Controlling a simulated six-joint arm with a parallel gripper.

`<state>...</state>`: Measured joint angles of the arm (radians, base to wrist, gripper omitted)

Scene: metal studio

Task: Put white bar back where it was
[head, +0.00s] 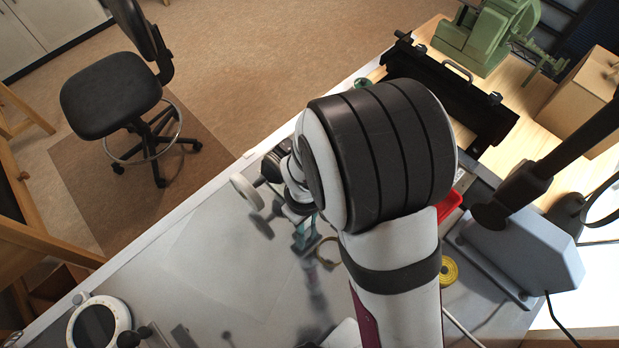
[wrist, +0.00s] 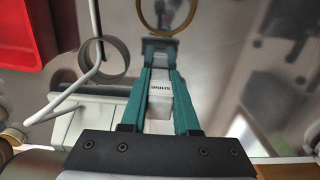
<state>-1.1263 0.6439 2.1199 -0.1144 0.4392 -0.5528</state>
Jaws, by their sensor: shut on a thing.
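The white bar (wrist: 159,88) shows in the wrist view between my gripper's teal fingers, with dark lettering on its face. My gripper (wrist: 160,52) is shut on it, and the fingers point away from the camera over the grey table. In the head view my gripper (head: 305,241) shows as a small teal patch below and left of my large arm joint. I cannot make out the bar there. The gap between the bar and the table is hard to judge.
A gold ring (wrist: 167,14) lies just beyond the fingertips. A red bin (wrist: 36,32), a grey ring (wrist: 103,60) and a bent white rod (wrist: 96,35) are at left. In the head view, a yellow roll (head: 449,271) lies right of my arm. The table's left-middle is mostly clear.

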